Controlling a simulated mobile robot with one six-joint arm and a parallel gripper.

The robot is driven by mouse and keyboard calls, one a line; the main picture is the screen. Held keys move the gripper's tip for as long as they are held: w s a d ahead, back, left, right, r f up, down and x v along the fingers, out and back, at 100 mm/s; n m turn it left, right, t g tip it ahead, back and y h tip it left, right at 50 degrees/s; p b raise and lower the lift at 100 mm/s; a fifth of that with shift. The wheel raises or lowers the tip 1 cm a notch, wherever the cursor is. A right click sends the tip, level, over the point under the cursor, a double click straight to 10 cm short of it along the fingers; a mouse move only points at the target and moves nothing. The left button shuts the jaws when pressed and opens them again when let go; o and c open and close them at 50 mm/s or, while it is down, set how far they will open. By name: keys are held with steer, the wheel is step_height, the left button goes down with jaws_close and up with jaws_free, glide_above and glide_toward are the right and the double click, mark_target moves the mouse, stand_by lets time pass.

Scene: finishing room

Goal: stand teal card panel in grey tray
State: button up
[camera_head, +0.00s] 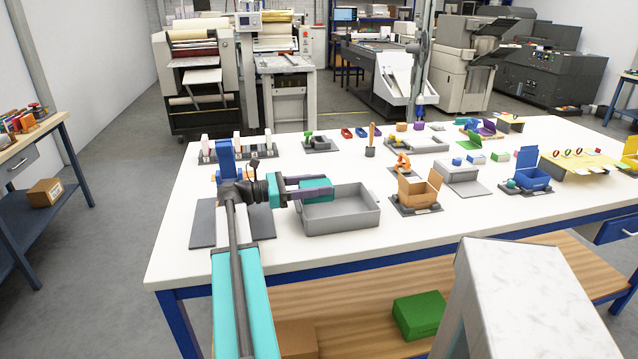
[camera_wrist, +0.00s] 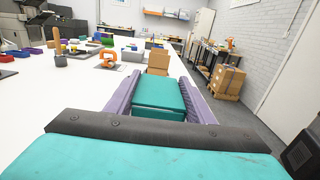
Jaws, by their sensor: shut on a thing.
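The teal card panel (camera_head: 316,184) is held between the two purple-grey fingers of my gripper (camera_head: 328,187). In the wrist view my gripper (camera_wrist: 158,88) has a finger along each side of the panel (camera_wrist: 158,94), whose broad teal face shows. The grey tray (camera_head: 345,220) is a shallow open box on the white table. In the head view the panel and fingers appear over the tray's back left part; the exact height is hard to tell. The visible part of the tray's inside looks empty. The fingers partly hide the panel and the tray's back rim.
An open cardboard box (camera_head: 417,190) stands close to the tray's right. A light grey block (camera_head: 461,175) and an open blue box (camera_head: 530,178) are farther right. A dark grey mat (camera_head: 203,226) lies left. The table front near the tray is clear.

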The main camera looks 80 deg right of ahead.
steer(key=shift+f, duration=0.6)
stand_by(0.4)
steer(key=o, duration=1)
steer(key=shift+r, duration=0.15)
steer(key=shift+r, duration=0.4)
steer(key=b+v, duration=0.1)
steer(key=v, duration=1.1)
steer(key=shift+r, duration=0.1)
steer(key=shift+s+r, duration=0.1)
steer(key=shift+r, duration=0.05)
